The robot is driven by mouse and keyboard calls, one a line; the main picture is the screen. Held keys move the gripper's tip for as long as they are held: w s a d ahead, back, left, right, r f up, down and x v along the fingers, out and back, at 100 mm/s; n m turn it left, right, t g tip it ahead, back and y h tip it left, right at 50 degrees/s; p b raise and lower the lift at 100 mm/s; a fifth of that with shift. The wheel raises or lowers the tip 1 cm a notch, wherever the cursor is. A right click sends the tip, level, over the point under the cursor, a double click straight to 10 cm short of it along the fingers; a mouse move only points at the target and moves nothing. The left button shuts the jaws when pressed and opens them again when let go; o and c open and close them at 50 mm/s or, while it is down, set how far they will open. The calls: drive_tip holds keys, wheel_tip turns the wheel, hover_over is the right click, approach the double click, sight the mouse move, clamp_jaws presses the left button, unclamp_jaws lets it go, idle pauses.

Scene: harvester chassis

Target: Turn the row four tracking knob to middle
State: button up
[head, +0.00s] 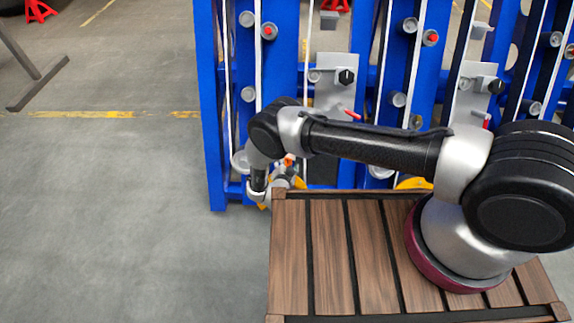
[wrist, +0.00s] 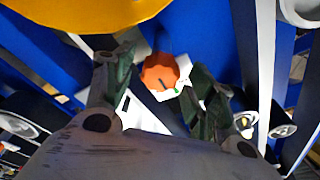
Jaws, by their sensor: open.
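An orange knob (wrist: 160,72) with a dark pointer line sits on a white plate on the blue frame in the wrist view. A small green mark shows by its lower right edge. My gripper (wrist: 164,66) is open, with one finger on each side of the knob. I cannot tell whether either finger touches it. In the head view my gripper (head: 283,178) points at the lower left of the blue frame, and a bit of the orange knob (head: 288,160) shows beside it. Any row label is not readable.
The blue harvester chassis (head: 215,120) stands ahead, with grey plates carrying a black knob (head: 346,76) and a red lever (head: 352,114). A yellow part (wrist: 90,12) lies close above the fingers in the wrist view. The floor at left (head: 110,220) is clear.

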drive_tip(key=v, duration=1.2)
